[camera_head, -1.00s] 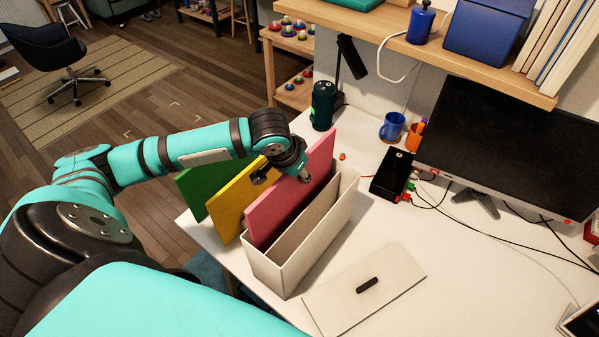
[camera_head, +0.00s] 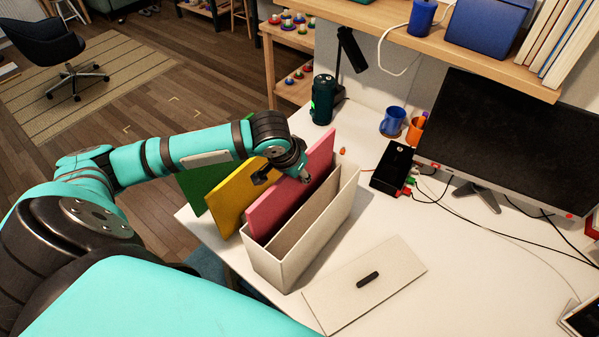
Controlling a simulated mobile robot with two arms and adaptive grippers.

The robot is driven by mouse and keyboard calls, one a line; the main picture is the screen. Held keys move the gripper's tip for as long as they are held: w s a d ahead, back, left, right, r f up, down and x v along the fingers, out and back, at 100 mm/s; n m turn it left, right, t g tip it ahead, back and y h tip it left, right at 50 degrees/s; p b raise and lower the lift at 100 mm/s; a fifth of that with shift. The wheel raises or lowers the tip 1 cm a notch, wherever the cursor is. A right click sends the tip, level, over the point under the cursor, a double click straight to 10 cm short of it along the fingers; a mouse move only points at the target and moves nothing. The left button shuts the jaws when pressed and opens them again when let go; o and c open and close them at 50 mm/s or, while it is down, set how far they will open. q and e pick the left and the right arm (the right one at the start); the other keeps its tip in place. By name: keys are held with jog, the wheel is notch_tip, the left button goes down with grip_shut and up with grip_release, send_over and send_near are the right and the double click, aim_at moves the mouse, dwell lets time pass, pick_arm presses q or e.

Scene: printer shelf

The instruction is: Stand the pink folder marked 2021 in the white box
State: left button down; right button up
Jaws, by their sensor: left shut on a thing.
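The pink folder (camera_head: 287,204) stands upright in the left part of the white box (camera_head: 318,236), its lower part hidden inside and its upper part rising above the rim. No 2021 mark is readable on it. My left gripper (camera_head: 304,176) is shut on the folder's upper edge, near its far half. The box is open at the top, and its right part is empty. My right gripper is not in view.
A yellow folder (camera_head: 233,196) and a green folder (camera_head: 200,184) stand just left of the box. A flat pale lid (camera_head: 388,262) with a dark handle lies to its right. A dark green cylinder (camera_head: 322,100), mugs (camera_head: 393,122) and a monitor (camera_head: 510,145) stand behind.

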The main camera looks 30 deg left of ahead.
aim_at(299, 187)
pick_arm(q)
jog(key=shift+f+b, duration=0.85)
jog(key=shift+f, duration=1.65)
dwell(0.3)
jog(key=c, duration=1.3)
grip_release()
jog(key=shift+o, duration=0.6)
jog(key=o, duration=0.4)
